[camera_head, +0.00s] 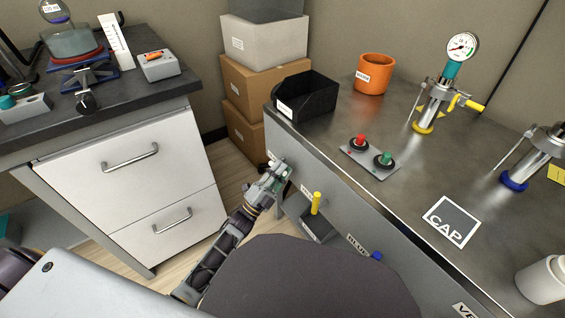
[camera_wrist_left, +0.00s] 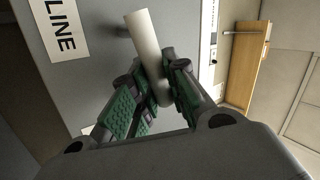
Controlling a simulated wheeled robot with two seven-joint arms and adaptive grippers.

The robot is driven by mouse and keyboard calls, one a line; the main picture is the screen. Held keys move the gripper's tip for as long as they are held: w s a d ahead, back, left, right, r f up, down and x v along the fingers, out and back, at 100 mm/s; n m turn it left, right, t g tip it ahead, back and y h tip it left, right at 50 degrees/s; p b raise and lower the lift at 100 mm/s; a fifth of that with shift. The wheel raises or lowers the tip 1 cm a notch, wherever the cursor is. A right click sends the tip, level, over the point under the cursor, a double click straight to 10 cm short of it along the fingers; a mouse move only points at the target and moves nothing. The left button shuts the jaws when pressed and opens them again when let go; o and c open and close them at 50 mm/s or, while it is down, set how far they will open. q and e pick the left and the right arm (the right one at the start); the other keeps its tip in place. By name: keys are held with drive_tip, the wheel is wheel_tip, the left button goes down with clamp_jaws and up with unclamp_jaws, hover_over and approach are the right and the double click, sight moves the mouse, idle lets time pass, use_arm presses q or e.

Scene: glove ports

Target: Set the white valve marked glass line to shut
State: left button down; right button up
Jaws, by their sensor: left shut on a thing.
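The white valve handle (camera_wrist_left: 151,40) is a plain white bar in the left wrist view, on the grey front panel (camera_wrist_left: 95,75) beside a label ending in LINE (camera_wrist_left: 62,30). My left gripper (camera_wrist_left: 160,85) is shut on this handle, its green-padded fingers on either side of it. The bar slants in that picture, and its lower end is between the fingers. In the head view my left gripper (camera_head: 274,174) is at the far left end of the bench front and hides most of the handle. My right gripper is not in view.
A yellow handle (camera_head: 316,201) and a blue handle (camera_head: 377,256) stick out farther along the bench front. A small black holder (camera_head: 318,230) is below the yellow one. A white drawer cabinet (camera_head: 120,180) stands left, with a floor gap between. Stacked boxes (camera_head: 252,90) are behind.

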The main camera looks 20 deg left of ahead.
use_arm(q)
drive_tip(key=shift+f+m+g+h, duration=0.4)
drive_tip(key=shift+m+h, duration=0.1)
drive_tip(key=shift+m, duration=0.2)
drive_tip(key=shift+f+m+h+b, duration=0.1)
drive_tip(key=shift+m+h+b, duration=0.3)
drive_tip(key=shift+m, duration=0.2)
drive_tip(key=shift+s+d+f+m+g+h+b, duration=0.15)
drive_tip(key=shift+m+g+h+b, duration=0.25)
drive_tip(key=shift+m, duration=0.35)
drive_tip(key=shift+w+a+f+m+g+h+b, duration=0.15)
drive_tip(key=shift+m+g+h, duration=0.15)
drive_tip(key=shift+m+h, duration=0.35)
drive_tip(key=shift+s+d, duration=0.1)
drive_tip(key=c, duration=1.4)
unclamp_jaws()
